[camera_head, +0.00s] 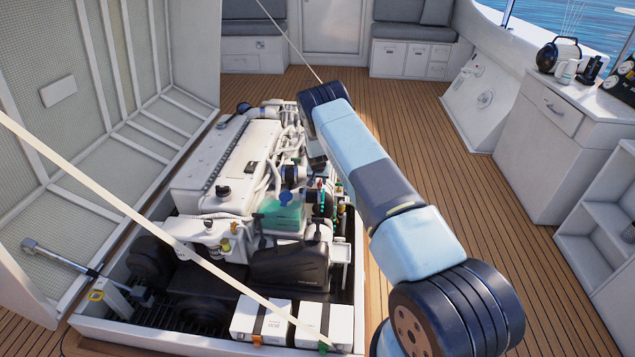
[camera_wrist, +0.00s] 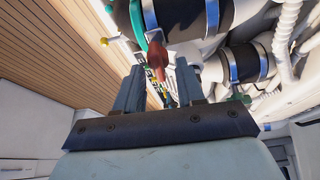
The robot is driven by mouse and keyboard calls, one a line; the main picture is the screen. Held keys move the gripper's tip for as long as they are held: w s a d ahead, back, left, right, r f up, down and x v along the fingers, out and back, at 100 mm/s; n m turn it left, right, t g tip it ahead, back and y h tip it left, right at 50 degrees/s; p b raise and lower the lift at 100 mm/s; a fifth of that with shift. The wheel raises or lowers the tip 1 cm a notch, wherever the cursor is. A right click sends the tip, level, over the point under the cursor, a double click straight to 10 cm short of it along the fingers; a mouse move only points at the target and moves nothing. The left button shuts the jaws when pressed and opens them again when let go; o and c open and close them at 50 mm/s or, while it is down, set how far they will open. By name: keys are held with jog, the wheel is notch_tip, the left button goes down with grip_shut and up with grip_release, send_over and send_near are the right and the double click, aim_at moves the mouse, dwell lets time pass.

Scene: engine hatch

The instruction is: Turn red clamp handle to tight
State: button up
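The red clamp handle (camera_wrist: 156,58) shows in the wrist view, hanging from a teal-green clamp band on a dark hose with metal bands. My gripper (camera_wrist: 158,70) is open, with one grey finger on each side of the handle's lower end as seen from the wrist. A gap shows on both sides; I cannot tell how deep the handle sits between the fingers. In the head view my light-blue arm (camera_head: 358,155) reaches over the right side of the white engine (camera_head: 225,165), and the fingers and handle cannot be made out clearly there.
A second dark hose with a blue-and-metal band (camera_wrist: 248,62) and white corrugated pipes lie right of the handle. A yellow-tipped part (camera_wrist: 104,41) is at left. The raised hatch lid (camera_head: 100,120) stands left of the engine. Wooden deck is free at right.

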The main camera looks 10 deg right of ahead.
jog(key=shift+w+f, duration=0.15)
jog(key=shift+f, duration=0.2)
grip_shut()
jog(key=shift+a, duration=0.25)
